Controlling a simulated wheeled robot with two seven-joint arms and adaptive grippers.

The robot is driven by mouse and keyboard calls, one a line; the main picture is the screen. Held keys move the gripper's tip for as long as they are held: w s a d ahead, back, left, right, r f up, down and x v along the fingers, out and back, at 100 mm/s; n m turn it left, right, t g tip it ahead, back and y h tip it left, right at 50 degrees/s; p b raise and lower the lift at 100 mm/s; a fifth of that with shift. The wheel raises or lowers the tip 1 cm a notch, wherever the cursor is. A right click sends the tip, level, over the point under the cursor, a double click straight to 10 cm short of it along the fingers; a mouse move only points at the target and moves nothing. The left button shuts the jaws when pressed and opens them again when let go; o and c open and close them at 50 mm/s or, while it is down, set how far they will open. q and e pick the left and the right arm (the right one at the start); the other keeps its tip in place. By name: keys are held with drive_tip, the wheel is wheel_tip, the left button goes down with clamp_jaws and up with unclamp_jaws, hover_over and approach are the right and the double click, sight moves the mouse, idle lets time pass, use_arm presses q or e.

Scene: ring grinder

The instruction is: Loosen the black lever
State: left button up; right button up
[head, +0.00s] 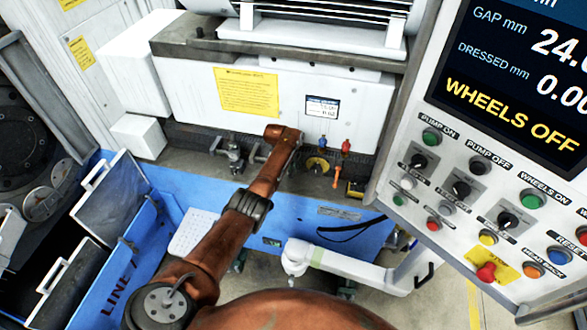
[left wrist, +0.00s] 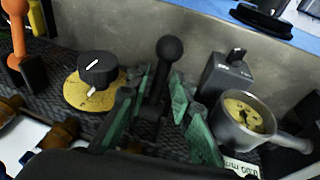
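The black lever (left wrist: 156,88), a thin stem with a round ball knob on top, stands upright in the middle of the left wrist view. My left gripper (left wrist: 162,98) has its green fingers apart, one on each side of the lever's stem. I see gaps beside the stem, and the ball knob rises above the fingers. In the head view my brown left arm reaches the machine's front ledge, and its wrist hides the lever and most of the gripper. My right gripper is not in view.
A black knob on a yellow disc (left wrist: 97,70) stands left of the lever in the wrist view. A grey block with a switch (left wrist: 226,75) and a round metal cup (left wrist: 246,118) stand to its right. A control panel (head: 500,185) fills the right of the head view.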

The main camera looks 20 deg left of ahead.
use_arm(q)
drive_tip(key=shift+o, duration=0.6)
drive_tip(key=shift+d, duration=0.1)
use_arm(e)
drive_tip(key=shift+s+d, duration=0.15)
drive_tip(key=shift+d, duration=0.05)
use_arm(q)
drive_tip(key=shift+s+r, duration=0.1)
drive_tip(key=shift+r, duration=0.65)
drive_tip(key=v, duration=1)
drive_tip(key=shift+s+a+r, duration=0.2)
drive_tip(key=shift+a+r, duration=0.05)
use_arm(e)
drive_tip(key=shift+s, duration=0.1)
use_arm(q)
drive_tip(key=shift+f, duration=0.1)
